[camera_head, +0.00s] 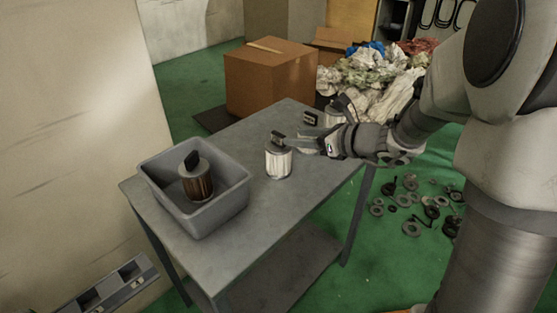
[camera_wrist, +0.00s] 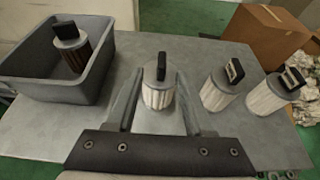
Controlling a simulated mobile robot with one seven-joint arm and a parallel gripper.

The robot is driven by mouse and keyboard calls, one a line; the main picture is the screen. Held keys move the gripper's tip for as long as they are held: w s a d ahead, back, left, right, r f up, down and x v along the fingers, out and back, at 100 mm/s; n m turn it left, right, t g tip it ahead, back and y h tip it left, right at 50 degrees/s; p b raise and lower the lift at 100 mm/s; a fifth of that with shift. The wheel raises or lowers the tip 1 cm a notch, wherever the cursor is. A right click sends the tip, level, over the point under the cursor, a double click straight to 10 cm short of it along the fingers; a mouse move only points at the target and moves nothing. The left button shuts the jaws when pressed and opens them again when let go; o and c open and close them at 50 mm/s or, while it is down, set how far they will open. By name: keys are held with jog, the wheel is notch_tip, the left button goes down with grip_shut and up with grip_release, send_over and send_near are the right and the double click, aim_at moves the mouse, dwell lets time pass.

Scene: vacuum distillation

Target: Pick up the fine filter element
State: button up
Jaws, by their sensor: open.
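Three white pleated filter elements with black top handles stand upright on the grey table. The nearest white filter (camera_head: 278,162) is in front of my gripper (camera_head: 304,142); it also shows in the wrist view (camera_wrist: 158,92). In the wrist view my open fingers (camera_wrist: 158,80) lie on either side of it in the picture; I cannot tell whether they touch it. A second white filter (camera_wrist: 218,92) and a third (camera_wrist: 271,97) stand to its right. No label shows which one is the fine element. A brown filter (camera_head: 197,182) stands in the grey bin (camera_head: 230,207).
The bin takes up the left end of the table (camera_head: 262,215). Clear tabletop lies between the bin and the nearest white filter. A cardboard box (camera_head: 268,80) and a heap of crumpled sheets (camera_head: 375,80) are behind. Loose rings (camera_head: 411,228) lie on the green floor at right.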

aim_at(278, 133)
jog(key=x, duration=0.3)
jog(key=b+x, duration=0.2)
jog(key=x, duration=0.2)
jog(key=shift+w+d+f, duration=0.1)
jog(key=shift+f, duration=0.2)
jog(key=shift+w+a+f, duration=0.1)
jog(key=shift+w+a, duration=0.25)
grip_shut()
dwell(0.8)
